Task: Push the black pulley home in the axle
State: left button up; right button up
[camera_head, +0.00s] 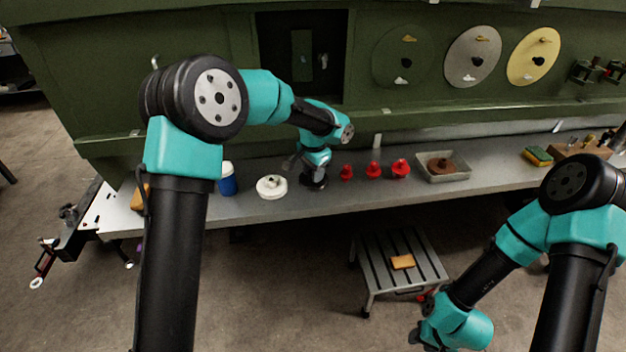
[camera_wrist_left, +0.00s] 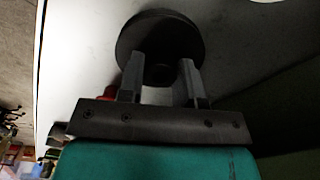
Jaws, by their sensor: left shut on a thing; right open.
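The black pulley (camera_wrist_left: 160,25) is a dark round disc with a smaller hub, seen in the left wrist view. My left gripper (camera_wrist_left: 159,68) has its two fingers on either side of the hub and is shut on it. In the head view, my left gripper (camera_head: 313,172) points down at the metal bench, with the black pulley (camera_head: 314,184) at its tips, at or just above the bench top. I cannot make out the axle for certain. My right gripper (camera_head: 419,338) is open, low at the bottom of the head view, away from the bench.
Several red parts (camera_head: 373,170) and a tray (camera_head: 452,176) with a brown piece stand right. A step stool (camera_head: 385,270) stands in front. Three discs hang on the green wall.

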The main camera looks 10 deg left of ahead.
pick_arm(q)
jog(key=shift+r, duration=2.1)
dwell(0.4)
notch_tip(320, 180, up, 3)
jog(key=shift+f, duration=0.1)
dwell(0.4)
